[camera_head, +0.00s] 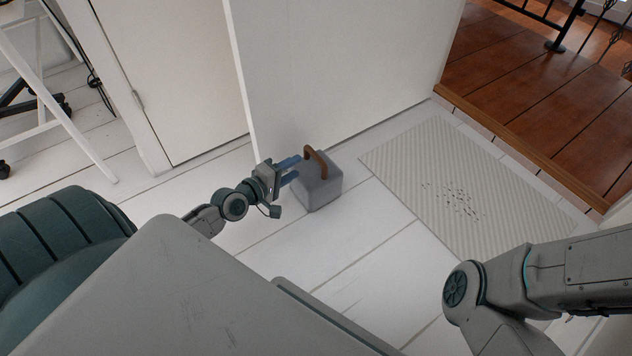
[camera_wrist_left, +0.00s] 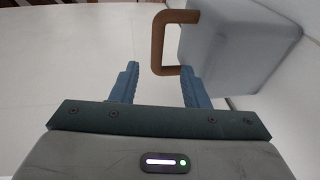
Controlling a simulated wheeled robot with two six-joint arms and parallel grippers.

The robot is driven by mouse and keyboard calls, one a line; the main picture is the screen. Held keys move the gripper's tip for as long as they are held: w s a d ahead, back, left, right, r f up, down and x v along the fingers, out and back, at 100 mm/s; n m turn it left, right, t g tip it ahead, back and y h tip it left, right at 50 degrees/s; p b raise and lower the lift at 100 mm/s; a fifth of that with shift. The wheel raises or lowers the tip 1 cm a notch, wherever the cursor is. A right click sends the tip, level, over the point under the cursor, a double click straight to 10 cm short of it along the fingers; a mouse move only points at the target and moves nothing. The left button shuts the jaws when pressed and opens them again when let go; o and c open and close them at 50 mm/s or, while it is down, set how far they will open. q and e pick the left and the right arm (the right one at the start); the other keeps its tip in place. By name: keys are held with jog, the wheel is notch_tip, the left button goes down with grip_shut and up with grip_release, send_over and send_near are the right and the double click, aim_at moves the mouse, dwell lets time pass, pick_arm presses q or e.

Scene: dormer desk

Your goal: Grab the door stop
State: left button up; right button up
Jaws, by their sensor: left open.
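The door stop (camera_head: 319,188) is a grey block with a brown strap handle (camera_head: 316,160) on top. It stands on the white floor against the lower edge of the white door. My left gripper (camera_head: 295,169) is open at the handle's left side, its blue fingers pointing toward it. In the left wrist view the door stop (camera_wrist_left: 236,44) is at the upper right, and its handle (camera_wrist_left: 158,42) reaches down toward the gap between the fingertips of my left gripper (camera_wrist_left: 160,82). Nothing is between the fingers' bases. My right gripper is out of view; only part of that arm shows.
The white door (camera_head: 340,70) rises behind the door stop. A striped mat (camera_head: 410,165) with dark specks lies to the right. Beyond it are a brown wooden floor (camera_head: 540,90) and a black railing. A white desk frame (camera_head: 60,110) stands at the upper left.

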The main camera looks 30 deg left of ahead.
aim_at(313, 156)
pick_arm(q)
jog(key=b+x, duration=0.2)
jog(key=x, duration=0.3)
jog(key=shift+w+d, duration=0.15)
jog(key=shift+d, duration=0.05)
jog(key=shift+w+d, duration=0.1)
jog(key=shift+w, duration=0.55)
grip_shut()
dwell(0.8)
jog(key=shift+r, duration=0.15)
